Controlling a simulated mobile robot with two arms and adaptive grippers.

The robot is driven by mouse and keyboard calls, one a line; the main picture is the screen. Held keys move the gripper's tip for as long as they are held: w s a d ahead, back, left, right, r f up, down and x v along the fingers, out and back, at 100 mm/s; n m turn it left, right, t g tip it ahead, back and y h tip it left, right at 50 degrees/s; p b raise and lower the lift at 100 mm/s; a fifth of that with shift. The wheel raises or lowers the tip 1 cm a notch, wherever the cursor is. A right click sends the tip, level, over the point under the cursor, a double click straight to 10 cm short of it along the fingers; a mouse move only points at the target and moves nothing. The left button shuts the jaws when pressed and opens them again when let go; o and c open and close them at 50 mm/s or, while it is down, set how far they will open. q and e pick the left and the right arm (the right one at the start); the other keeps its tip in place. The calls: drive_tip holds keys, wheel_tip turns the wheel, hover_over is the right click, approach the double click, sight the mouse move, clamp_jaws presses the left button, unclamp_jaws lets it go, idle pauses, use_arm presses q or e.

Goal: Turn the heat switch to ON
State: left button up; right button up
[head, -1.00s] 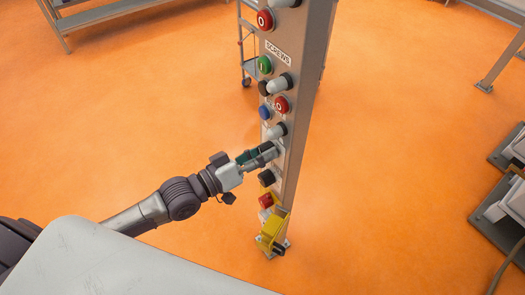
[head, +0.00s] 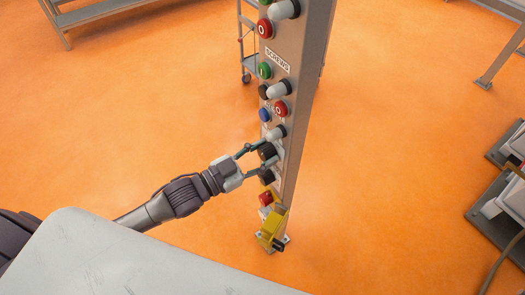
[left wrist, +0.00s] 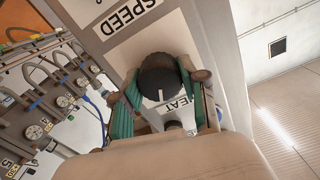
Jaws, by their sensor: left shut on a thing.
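The heat switch is a round black knob (left wrist: 160,76) on the front of the grey control column. In the left wrist view a label reading "EAT", its first letter hidden, lies upside down just below it. A short white mark on the knob points down toward that label. In the head view the knob (head: 267,151) is on the lower half of the column. My left gripper (head: 257,160) is shut on it, with one green finger on each side of the knob in the left wrist view (left wrist: 162,92). My right gripper is not in view.
The column (head: 297,110) carries several other buttons and knobs above, and another black knob (head: 267,174) close below. A red button (head: 265,198) and a yellow guard (head: 271,227) are near its foot. A pale surface (head: 130,260) fills the lower left. Open orange floor surrounds the column.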

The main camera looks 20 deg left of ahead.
use_arm(q)
drive_tip(key=shift+m, duration=0.6)
drive_tip(key=o, duration=1.1)
drive_tip(key=shift+o, duration=0.2)
drive_tip(key=v, duration=1.2)
